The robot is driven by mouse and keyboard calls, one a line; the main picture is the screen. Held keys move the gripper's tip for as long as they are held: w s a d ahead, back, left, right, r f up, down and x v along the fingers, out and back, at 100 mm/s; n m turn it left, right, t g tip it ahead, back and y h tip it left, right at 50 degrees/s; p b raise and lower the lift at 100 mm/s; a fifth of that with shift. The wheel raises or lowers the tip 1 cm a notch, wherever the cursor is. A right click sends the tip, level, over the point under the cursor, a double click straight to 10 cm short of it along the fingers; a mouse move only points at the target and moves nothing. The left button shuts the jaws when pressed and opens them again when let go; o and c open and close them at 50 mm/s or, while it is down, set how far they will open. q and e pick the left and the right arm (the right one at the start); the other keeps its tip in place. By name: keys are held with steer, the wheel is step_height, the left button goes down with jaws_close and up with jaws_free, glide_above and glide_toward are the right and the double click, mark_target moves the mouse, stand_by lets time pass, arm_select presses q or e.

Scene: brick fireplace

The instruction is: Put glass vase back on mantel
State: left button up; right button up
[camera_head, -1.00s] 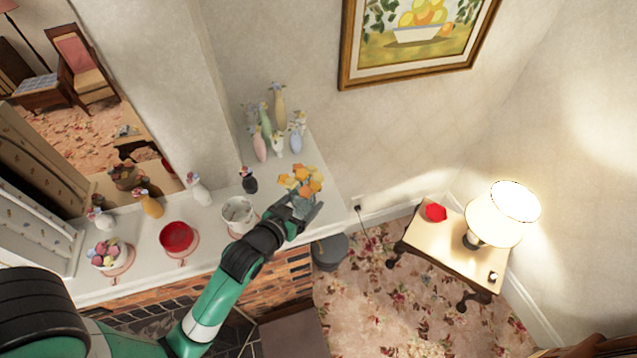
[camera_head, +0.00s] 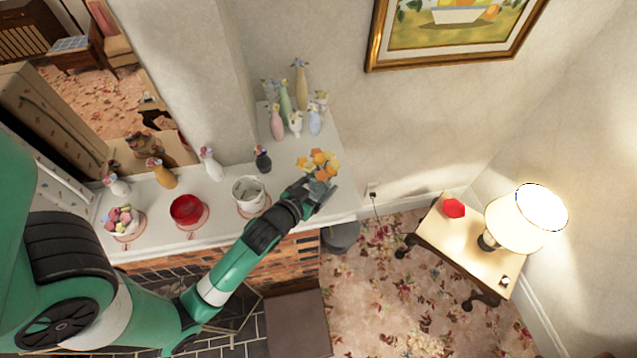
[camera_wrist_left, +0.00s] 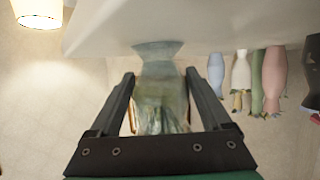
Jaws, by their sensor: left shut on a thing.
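My left gripper (camera_head: 320,192) is shut on the glass vase, a clear greenish vessel (camera_wrist_left: 158,72) seen between the fingers in the left wrist view. Orange and yellow flowers (camera_head: 320,163) rise from it in the head view. The gripper and vase are at the right end of the white mantel (camera_head: 345,204), right of a white pot (camera_head: 248,193). In the left wrist view the vase base overlaps the mantel's pale surface; I cannot tell whether it touches. My right gripper is not in view.
Several slim vases (camera_head: 277,121) stand behind on the mantel, with a dark vase (camera_head: 262,160) nearer. A red bowl (camera_head: 186,209) and a bowl of colored balls (camera_head: 122,221) sit left. A side table (camera_head: 452,236) with a lit lamp (camera_head: 522,222) stands right.

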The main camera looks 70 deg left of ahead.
arm_select(q)
steer(key=o, duration=1.6)
steer(key=shift+f, duration=0.1)
steer(key=v, duration=1.2)
steer(key=shift+r, duration=0.2)
